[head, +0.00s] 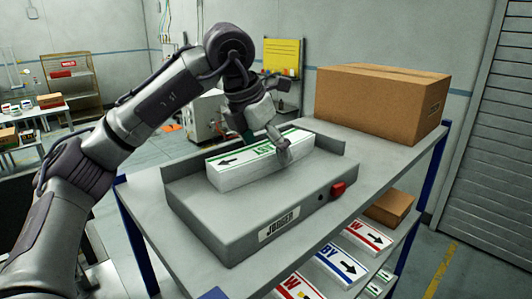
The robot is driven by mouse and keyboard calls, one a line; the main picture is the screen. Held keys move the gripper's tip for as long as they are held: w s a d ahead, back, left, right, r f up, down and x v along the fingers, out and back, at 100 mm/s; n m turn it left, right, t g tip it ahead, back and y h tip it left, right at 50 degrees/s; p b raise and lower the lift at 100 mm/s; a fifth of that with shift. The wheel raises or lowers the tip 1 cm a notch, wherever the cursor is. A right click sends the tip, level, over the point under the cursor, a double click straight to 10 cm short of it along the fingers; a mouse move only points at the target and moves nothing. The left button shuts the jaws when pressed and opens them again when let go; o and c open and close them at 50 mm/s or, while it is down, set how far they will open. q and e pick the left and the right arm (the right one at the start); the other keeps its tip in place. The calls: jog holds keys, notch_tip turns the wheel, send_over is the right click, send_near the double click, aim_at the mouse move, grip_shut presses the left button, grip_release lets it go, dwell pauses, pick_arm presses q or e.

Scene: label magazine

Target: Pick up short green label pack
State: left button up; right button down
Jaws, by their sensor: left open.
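A white label pack with green bands and a black arrow (235,170) lies on the grey jogger tray (225,222), against the low walls at its back. My left gripper (268,146) is open at the right part of this pack. One finger shows in front of the pack's upper edge and the other is at its far side. I cannot tell whether the fingers touch it. The gripper hides part of the pack's top. My right gripper is not in view.
A large cardboard box (380,100) stands on the table behind the jogger. A red button (338,190) sticks out of the jogger's front. Red and blue label packs (341,264) and a small box (389,208) sit on the lower shelf. The tabletop right of the jogger is clear.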

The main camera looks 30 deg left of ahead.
pick_arm(q)
jog(key=shift+s+d+r, duration=0.1)
jog(key=shift+s+d, duration=0.05)
jog(key=c, duration=1.6)
